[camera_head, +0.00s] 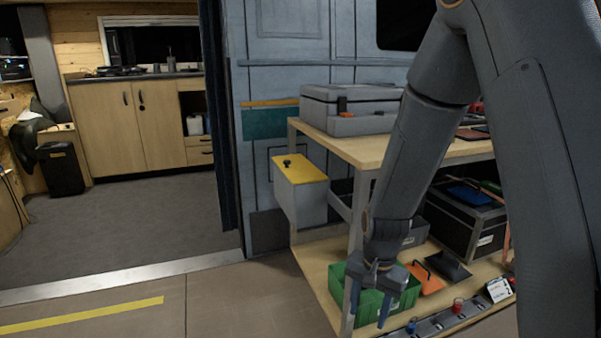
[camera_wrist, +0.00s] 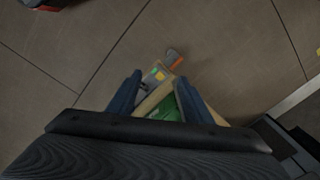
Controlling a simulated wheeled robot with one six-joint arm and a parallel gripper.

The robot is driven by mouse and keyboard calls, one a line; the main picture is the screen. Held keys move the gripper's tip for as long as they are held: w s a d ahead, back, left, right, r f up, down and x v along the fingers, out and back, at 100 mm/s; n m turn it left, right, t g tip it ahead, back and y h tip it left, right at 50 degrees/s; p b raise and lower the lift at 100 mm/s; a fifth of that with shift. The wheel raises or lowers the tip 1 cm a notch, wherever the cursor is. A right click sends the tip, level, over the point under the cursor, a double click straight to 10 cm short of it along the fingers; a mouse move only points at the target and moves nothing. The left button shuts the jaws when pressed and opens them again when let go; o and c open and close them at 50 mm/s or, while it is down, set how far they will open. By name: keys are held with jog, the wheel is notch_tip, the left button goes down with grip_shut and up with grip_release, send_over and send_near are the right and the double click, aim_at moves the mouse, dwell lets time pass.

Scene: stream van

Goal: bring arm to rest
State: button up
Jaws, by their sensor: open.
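My gripper (camera_head: 369,303) hangs from my arm, pointing down, in the lower middle of the head view. Its two blue fingers are apart with nothing visible between them. It overlaps the green crate (camera_head: 404,298) in the picture; the distance between them is hard to tell. In the wrist view my gripper (camera_wrist: 158,95) shows both fingers spread, with the tiled floor beyond. Part of a green thing (camera_wrist: 166,107), probably the crate, and a pale wooden edge show between the fingers.
A wooden-topped bench (camera_head: 345,147) with a grey case (camera_head: 350,108) and a lower shelf stands behind my arm. An orange dustpan-like item (camera_head: 425,279) lies beside the crate. Open floor (camera_head: 225,300) lies left.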

jog(key=s+a+r+n+y, duration=0.1)
jog(key=s+a+r+n, duration=0.7)
jog(key=s, duration=0.3)
jog(key=s+a+r+n, duration=0.5)
jog(key=s+a+r, duration=0.3)
jog(key=s+a, duration=0.15)
jog(key=s+d+r+m+p, duration=0.1)
jog(key=d+r+m+p, duration=0.2)
jog(key=d+r+p, duration=0.7)
jog(key=s+d+r+m+h+p, duration=0.1)
jog(key=d+r+m+p, duration=0.2)
jog(key=d+r+p, duration=0.7)
notch_tip(320, 180, up, 6)
jog(key=p, duration=1.1)
jog(key=shift+d+r, duration=0.25)
jog(key=shift+d, duration=0.15)
